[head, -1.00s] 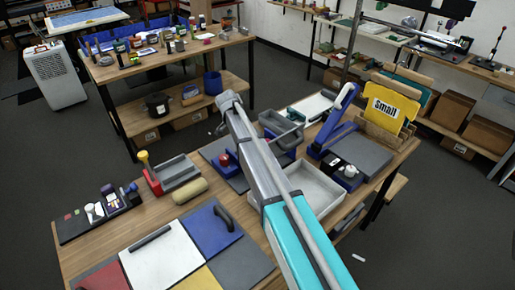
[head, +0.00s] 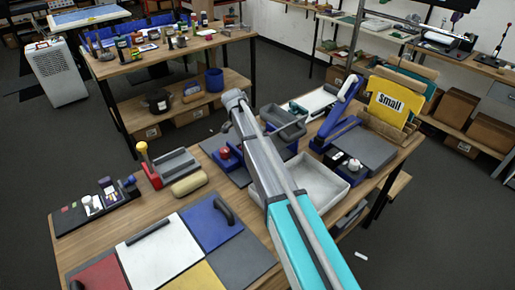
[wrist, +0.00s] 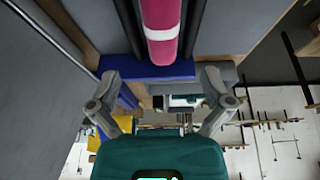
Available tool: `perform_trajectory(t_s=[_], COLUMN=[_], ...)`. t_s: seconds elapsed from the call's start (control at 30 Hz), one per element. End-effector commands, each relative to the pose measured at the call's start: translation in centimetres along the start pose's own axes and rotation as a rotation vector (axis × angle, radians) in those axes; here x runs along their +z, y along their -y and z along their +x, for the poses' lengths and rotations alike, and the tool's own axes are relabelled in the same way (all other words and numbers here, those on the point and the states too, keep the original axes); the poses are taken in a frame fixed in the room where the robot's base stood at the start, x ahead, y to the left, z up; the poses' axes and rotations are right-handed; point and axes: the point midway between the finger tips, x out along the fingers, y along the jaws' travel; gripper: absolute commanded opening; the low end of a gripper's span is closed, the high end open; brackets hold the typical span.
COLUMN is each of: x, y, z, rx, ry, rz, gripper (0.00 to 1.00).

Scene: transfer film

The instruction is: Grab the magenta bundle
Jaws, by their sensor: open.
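The magenta bundle (wrist: 162,32), a rounded roll with a pale band across it, shows at the top middle of the wrist view. Its upper part is cut off by the picture edge. It lies along a dark grey channel, with a blue block (wrist: 150,72) by its near end. My gripper (wrist: 160,76) is open, its two fingers on either side of the bundle's line with nothing between them; the bundle's end appears apart from the fingertips. In the head view my gripper (head: 233,100) is above the near workbench. I cannot make out the bundle there.
The near workbench (head: 100,222) holds a colored panel board (head: 155,250), a grey tray (head: 318,195), a blue stapler-like tool (head: 340,112) and a yellow "Small" sign (head: 390,100). A second bench (head: 115,68) with many small items stands behind. Grey floor lies between them.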

Motion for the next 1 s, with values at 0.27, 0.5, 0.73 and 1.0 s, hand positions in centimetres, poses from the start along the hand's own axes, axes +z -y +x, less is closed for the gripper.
perform_trajectory(t_s=[0.27,0.5,0.73,1.0], x=[0.1,0.0,-0.1,-0.2], y=[0.0,0.0,0.0,-0.1], z=[2.8,4.2,4.5,4.5], rx=[0.000,0.000,0.000,0.001], ry=[0.000,0.000,0.000,0.000], rz=[0.000,0.000,0.001,0.001], gripper=[1.00,1.00,1.00,1.00])
